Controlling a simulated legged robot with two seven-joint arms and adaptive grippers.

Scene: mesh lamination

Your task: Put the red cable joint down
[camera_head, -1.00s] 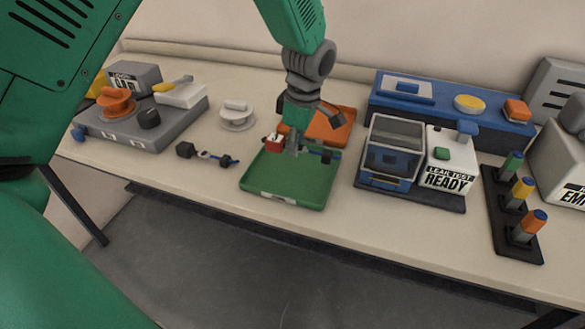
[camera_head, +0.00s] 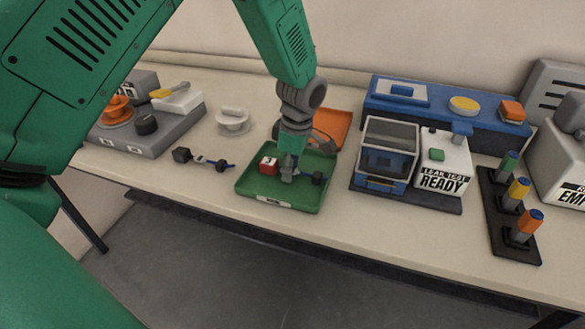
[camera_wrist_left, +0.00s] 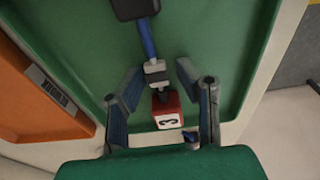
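The red cable joint has a red block (camera_head: 268,165) numbered 3, a grey collar, a short blue cable and a black end (camera_head: 318,178). It lies in the green tray (camera_head: 270,199). In the left wrist view the red block (camera_wrist_left: 167,112) and blue cable (camera_wrist_left: 147,38) lie over the floor of the green tray (camera_wrist_left: 230,60). My left gripper (camera_head: 287,177) is low over the tray, around the joint's middle. In the wrist view its fingers (camera_wrist_left: 158,85) stand apart on either side of the joint, with gaps to it. My right gripper is not in view.
An orange tray (camera_head: 333,124) is behind the green one. Another cable joint (camera_head: 202,160) lies to the left. The leak test station (camera_head: 440,165) stands close on the right. A grey fixture (camera_head: 155,138) is at far left, a post rack (camera_head: 505,215) at right.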

